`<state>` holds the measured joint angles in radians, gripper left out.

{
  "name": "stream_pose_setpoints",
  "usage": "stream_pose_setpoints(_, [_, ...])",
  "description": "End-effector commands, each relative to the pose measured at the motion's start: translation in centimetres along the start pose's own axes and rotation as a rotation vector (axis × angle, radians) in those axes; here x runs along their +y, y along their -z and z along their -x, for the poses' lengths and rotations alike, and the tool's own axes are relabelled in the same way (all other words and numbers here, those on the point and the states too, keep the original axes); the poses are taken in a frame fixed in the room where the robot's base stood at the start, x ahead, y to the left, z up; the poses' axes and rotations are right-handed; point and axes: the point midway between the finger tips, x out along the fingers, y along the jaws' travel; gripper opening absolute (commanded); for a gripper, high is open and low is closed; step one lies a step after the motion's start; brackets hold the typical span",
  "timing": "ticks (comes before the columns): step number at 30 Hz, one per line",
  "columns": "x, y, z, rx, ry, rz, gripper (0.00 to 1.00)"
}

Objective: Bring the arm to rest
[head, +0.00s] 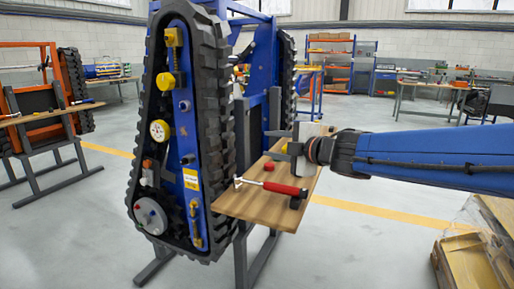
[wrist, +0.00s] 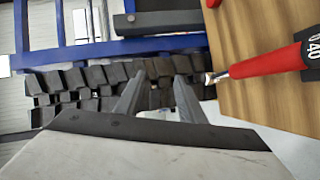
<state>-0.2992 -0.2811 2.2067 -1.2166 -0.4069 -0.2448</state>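My gripper (head: 277,145) is at the end of my blue arm (head: 430,160), which reaches in from the right in the head view. It is above the wooden shelf (head: 258,208) beside the tracked carrier (head: 185,120). In the wrist view my gripper (wrist: 160,82) shows two grey fingers apart, with nothing between them. The carrier's black track blocks (wrist: 90,82) and blue frame (wrist: 110,50) lie beyond the fingers.
A red-handled tool (head: 280,188) lies on the shelf, and its handle shows at right in the wrist view (wrist: 268,64). A small red piece (head: 269,166) is near it. A pallet (head: 470,262) stands at lower right. Another orange carrier (head: 30,100) is at left.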

Motion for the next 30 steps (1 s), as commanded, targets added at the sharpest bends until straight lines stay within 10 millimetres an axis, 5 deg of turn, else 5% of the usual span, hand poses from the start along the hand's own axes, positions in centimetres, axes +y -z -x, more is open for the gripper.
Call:
stream_pose_setpoints(6, [-1.6,-9.8,9.1,-0.407,-0.066,-0.365,0.36])
stream_pose_setpoints(13, [-8.9,-15.1,19.9,-0.762,-0.07,-0.783,0.36])
stream_pose_setpoints(17, [-14.6,-15.2,25.5,-0.927,-0.039,-1.029,0.36])
stream_pose_setpoints(21, [-20.9,-13.1,30.5,-1.068,0.02,-1.287,0.36])
stream_pose_setpoints(25, [-25.5,-10.2,33.5,-1.154,0.088,-1.48,0.36])
stream_pose_setpoints(30, [-28.5,-7.4,35.4,-1.203,0.152,-1.618,0.36])
